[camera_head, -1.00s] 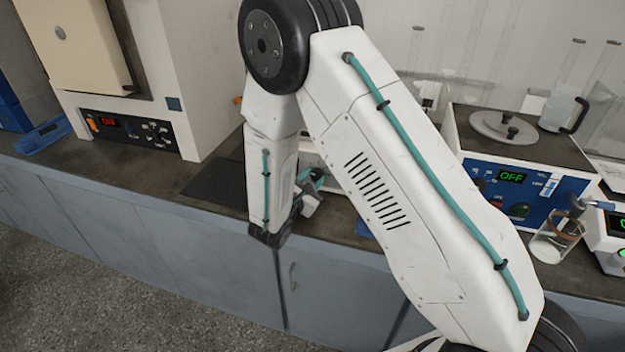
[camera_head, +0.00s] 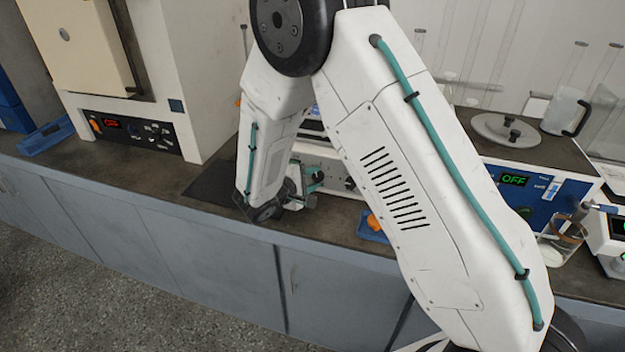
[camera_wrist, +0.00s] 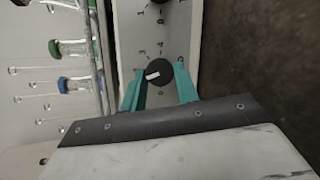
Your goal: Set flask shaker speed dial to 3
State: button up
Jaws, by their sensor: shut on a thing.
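The flask shaker shows as a pale front panel (camera_head: 322,158) partly hidden behind my arm in the head view. In the wrist view its panel (camera_wrist: 151,30) carries a round black dial (camera_wrist: 158,70) with a white pointer mark. In the head view my gripper (camera_head: 313,180) is at the shaker's front, largely hidden by my arm.
Flasks with green (camera_wrist: 55,48) and blue (camera_wrist: 63,84) collars stand left in the wrist view. In the head view, an orange object (camera_head: 373,222) lies in a blue tray right of my gripper. A blue-fronted device (camera_head: 565,190) and a beaker (camera_head: 556,246) stand farther right.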

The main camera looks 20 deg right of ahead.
jog(key=m+y, duration=0.1)
jog(key=m, duration=0.2)
jog(key=m+g+y, duration=0.1)
jog(key=m, duration=0.2)
jog(key=shift+d+r, duration=0.1)
jog(key=shift+r, duration=0.1)
jog(key=m+y, duration=0.2)
jog(key=m, duration=0.3)
jog(key=shift+d+r, duration=0.15)
jog(key=shift+m+y, duration=0.3)
jog(key=shift+y, duration=0.1)
jog(key=o, duration=1)
jog(key=shift+c, duration=0.2)
jog(key=v, duration=0.8)
